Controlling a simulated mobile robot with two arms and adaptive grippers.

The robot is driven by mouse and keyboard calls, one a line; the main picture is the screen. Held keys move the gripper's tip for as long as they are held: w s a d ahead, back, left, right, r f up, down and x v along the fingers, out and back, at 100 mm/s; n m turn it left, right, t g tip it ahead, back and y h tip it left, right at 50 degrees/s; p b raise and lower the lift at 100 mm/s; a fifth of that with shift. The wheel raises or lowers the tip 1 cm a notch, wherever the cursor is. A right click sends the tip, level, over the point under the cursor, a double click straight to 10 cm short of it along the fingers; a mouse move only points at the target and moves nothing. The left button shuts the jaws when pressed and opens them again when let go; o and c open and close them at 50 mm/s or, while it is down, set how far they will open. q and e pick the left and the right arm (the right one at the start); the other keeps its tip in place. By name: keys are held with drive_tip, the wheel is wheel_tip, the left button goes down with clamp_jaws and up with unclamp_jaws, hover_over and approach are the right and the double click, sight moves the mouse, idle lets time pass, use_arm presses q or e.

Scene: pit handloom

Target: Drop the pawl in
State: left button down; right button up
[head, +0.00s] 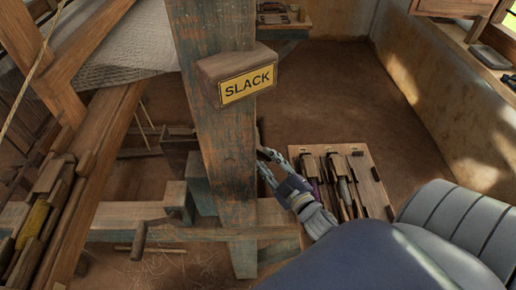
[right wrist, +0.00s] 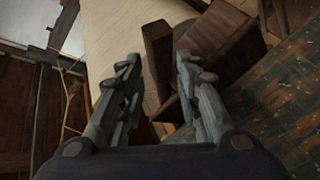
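I cannot pick out the pawl with certainty. In the head view my right gripper (head: 268,168) is at the right edge of the worn wooden post (head: 222,135), its fingers pointing left and partly hidden by the post. In the right wrist view my right gripper (right wrist: 158,72) has its fingers apart. A dark brown wooden piece (right wrist: 157,50) shows between and beyond the fingertips, beside a larger brown block (right wrist: 215,35); I cannot tell whether a finger touches it. My left gripper is not in view.
A yellow "SLACK" sign (head: 246,85) is on a block on the post. A wooden board (head: 372,180) with several tools lies right of my right gripper. A low beam (head: 130,235) crosses the front left. Open floor (head: 335,85) lies behind the board.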

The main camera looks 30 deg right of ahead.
sight(261, 153)
drive_tip(key=shift+w+d, duration=0.1)
drive_tip(key=shift+w, duration=2.7)
drive_tip(key=shift+p, duration=0.3)
clamp_jaws()
